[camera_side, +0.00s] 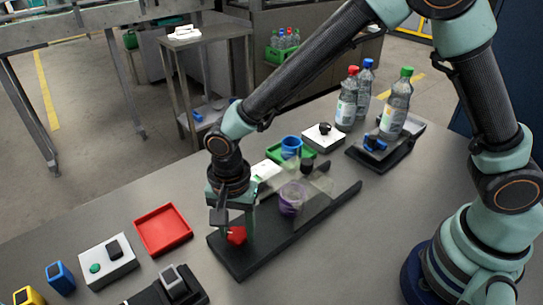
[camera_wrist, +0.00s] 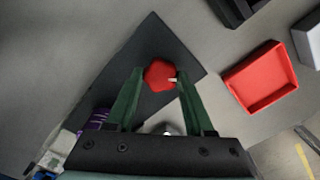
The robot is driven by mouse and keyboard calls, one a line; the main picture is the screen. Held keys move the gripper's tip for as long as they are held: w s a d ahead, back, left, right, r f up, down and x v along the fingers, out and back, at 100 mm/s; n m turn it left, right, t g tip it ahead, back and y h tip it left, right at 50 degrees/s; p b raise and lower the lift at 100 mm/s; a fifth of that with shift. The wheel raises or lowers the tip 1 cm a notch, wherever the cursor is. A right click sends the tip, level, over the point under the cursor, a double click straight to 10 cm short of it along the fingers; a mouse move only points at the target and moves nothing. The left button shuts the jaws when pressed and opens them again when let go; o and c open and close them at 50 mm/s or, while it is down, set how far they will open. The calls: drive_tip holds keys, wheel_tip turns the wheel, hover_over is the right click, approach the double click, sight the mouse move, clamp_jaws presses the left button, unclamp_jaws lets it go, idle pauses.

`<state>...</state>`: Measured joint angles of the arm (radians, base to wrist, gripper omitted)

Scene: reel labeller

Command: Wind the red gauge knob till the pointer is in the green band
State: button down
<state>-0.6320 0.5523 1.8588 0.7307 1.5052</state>
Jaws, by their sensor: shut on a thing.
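The red gauge knob (camera_side: 236,235) sits near the front left end of the dark base plate (camera_side: 241,263). In the wrist view the knob (camera_wrist: 158,74) is a red, many-sided cap with a small pale mark at its right edge. My gripper (camera_side: 234,226) points down over it, and its two green fingers close on the knob's sides. The fingers also show in the wrist view (camera_wrist: 160,75). I cannot make out the gauge's green band or tell where the pointer stands against it.
A purple reel (camera_side: 292,198) stands behind my gripper on the same plate, beside clear panels. A red tray (camera_side: 163,229) and a white box with a green button (camera_side: 108,261) lie to the left. Bottles (camera_side: 397,103) stand at the back right.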

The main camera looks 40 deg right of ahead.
sight(237, 233)
drive_tip(key=shift+r, duration=0.1)
idle(0.3)
drive_tip(key=shift+c, duration=1.4)
unclamp_jaws()
wheel_tip(237, 233, up, 12)
drive_tip(key=s+d+r+n+t, duration=0.1)
drive_tip(key=d+r+n+t, duration=0.1)
drive_tip(key=d, duration=0.6)
drive_tip(key=s+d+r+n+t, duration=0.1)
drive_tip(key=s+d+r+n, duration=0.1)
drive_tip(key=d, duration=0.6)
drive_tip(key=s+d+r+n+t, duration=0.2)
drive_tip(key=d+r+n, duration=0.2)
drive_tip(key=d+n, duration=0.2)
drive_tip(key=d, duration=0.2)
drive_tip(key=shift+d+t, duration=0.3)
